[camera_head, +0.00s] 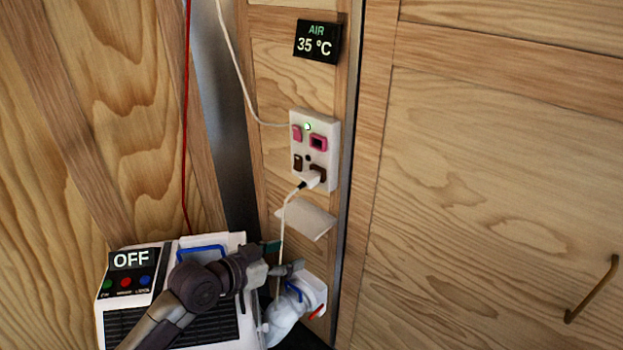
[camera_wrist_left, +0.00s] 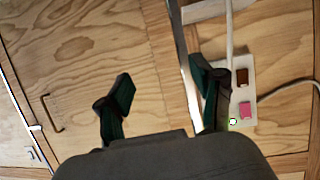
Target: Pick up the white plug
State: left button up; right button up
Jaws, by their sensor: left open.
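My left gripper (camera_head: 284,257) is open and empty, below the panel and apart from the plug. In the left wrist view the two dark green fingers of the left gripper (camera_wrist_left: 163,92) are spread wide. The panel (camera_wrist_left: 243,92) shows there beside and partly behind the right finger; the plug cannot be made out. My right gripper is not in view.
A white unit (camera_head: 221,240) with an OFF display stands below my left arm. A white rounded object (camera_head: 288,317) with blue and red parts is under the gripper. A pale flap (camera_head: 305,218) is below the panel. A red cable (camera_head: 186,110) hangs left.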

aim_at(304, 181)
pick_arm(q)
jog(key=w+a+r+t, duration=0.3)
jog(key=w+a+r, duration=0.1)
jog(key=w+r, duration=0.45)
jog(key=shift+n+h, duration=0.3)
jog(key=shift+h, duration=0.1)
jog(key=b+x, duration=0.1)
jog(key=x, duration=0.1)
jog(key=b+x, duration=0.1)
jog(key=x, duration=0.2)
jog(key=b+x, duration=0.1)
jog(key=x, duration=0.1)
jog(key=shift+w+d+f, duration=0.15)
jog(key=shift+w+f, duration=0.1)
jog(key=shift+f, duration=0.1)
jog(key=shift+w+d, duration=0.3)
jog(key=shift+w, duration=0.1)
jog(key=b+x, duration=0.2)
jog(key=x, duration=0.2)
jog(key=shift+w+b, duration=0.2)
jog(key=shift+b, duration=0.2)
jog(key=shift+w+d, duration=0.3)
jog(key=shift+w, duration=0.05)
jog(key=shift+r, duration=0.1)
jog(key=shift+s, duration=0.1)
grip_shut()
